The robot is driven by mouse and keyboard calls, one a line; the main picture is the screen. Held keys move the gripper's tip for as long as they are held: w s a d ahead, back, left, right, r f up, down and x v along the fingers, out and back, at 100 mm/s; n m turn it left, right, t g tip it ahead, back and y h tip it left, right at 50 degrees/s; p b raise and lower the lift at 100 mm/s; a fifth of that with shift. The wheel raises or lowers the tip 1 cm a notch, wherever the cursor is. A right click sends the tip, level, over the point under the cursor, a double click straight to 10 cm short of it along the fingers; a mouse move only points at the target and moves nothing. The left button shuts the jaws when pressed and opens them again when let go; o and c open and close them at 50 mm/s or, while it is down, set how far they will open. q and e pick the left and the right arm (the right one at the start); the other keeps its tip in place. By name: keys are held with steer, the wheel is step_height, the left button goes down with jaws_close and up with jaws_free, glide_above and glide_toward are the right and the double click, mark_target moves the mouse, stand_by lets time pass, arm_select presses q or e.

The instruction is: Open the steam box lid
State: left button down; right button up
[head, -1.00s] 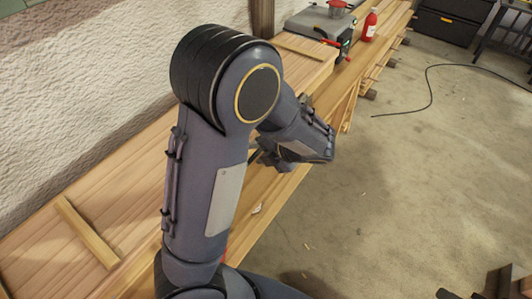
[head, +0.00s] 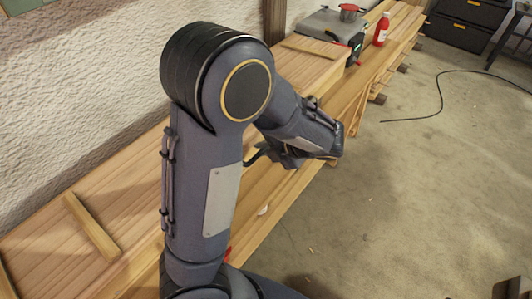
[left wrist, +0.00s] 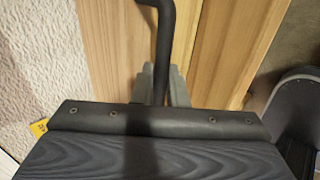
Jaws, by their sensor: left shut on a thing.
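The steam box appears to be the long pale wooden box along the wall, and its plank lid (head: 135,190) lies flat with cross battens in the head view. My left arm crosses in front and hides its middle. My left gripper (head: 275,155) is at the front edge of the lid, partly hidden by my arm. In the left wrist view, its fingers (left wrist: 160,82) are shut around a black bent bar, apparently the lid's handle (left wrist: 165,35). A dark slab with a screwed strip hides the finger bases. My right gripper is not in view.
A wooden ledge (head: 285,185) runs in front of the box. Beyond its far end are a grey case (head: 325,25), a red pot (head: 349,12) and a red bottle (head: 382,29). A black cable (head: 440,98) lies on the floor (head: 440,190), which is mostly open at right.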

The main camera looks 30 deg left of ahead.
arm_select(q)
steer(key=r, duration=0.3)
steer(key=a+r, duration=0.1)
steer(key=r, duration=0.1)
steer(key=shift+r, duration=0.1)
steer(key=a+r, duration=0.3)
steer(key=r, duration=0.3)
steer(key=a+r, duration=0.4)
steer(key=r, duration=0.3)
steer(key=shift+w+r, duration=0.25)
steer(key=shift+w, duration=0.05)
steer(key=a+r+p, duration=0.5)
steer(key=shift+w+a, duration=0.25)
steer(key=shift+r, duration=0.1)
